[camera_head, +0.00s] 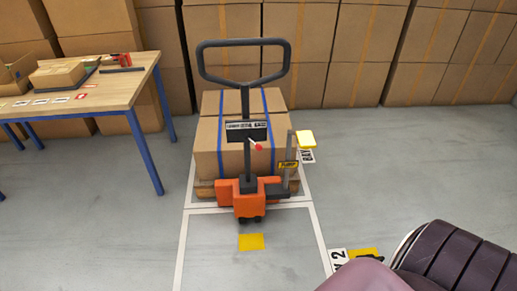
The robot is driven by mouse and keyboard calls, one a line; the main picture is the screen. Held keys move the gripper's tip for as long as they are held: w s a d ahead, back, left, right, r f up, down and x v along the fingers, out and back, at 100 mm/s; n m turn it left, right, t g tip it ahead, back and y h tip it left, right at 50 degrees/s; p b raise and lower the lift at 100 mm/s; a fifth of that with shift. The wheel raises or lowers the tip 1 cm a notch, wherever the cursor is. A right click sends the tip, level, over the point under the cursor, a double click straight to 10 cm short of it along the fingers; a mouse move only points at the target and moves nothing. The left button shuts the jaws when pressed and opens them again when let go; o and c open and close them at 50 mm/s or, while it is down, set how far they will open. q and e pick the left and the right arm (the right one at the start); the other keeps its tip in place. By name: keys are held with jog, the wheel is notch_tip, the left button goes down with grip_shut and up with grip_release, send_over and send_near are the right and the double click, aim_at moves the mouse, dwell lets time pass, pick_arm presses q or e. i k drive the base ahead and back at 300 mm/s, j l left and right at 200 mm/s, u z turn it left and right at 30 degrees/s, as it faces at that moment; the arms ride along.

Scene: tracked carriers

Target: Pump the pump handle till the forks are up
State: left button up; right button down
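An orange pallet jack (246,196) stands in the middle of the head view, facing me. Its black loop handle (244,42) rises upright on a dark shaft. A small lever with a red knob (258,147) sits on the shaft. A grey upright lever (291,147) stands at the jack's right side, above a small yellow label (288,165). Cartons (207,150) with blue straps rest on a wooden pallet (205,187) behind the jack's body. The forks are hidden, so their height cannot be told. Neither gripper is in view.
A wooden table (110,93) with blue legs stands at left, holding small boxes. Stacked cartons (350,60) line the back. White lines mark a floor bay with a yellow patch (251,242). The floor right of the jack is largely clear. My purple arm shows at lower right.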

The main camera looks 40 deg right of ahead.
aim_at(306, 140)
jog(key=z, duration=1.5)
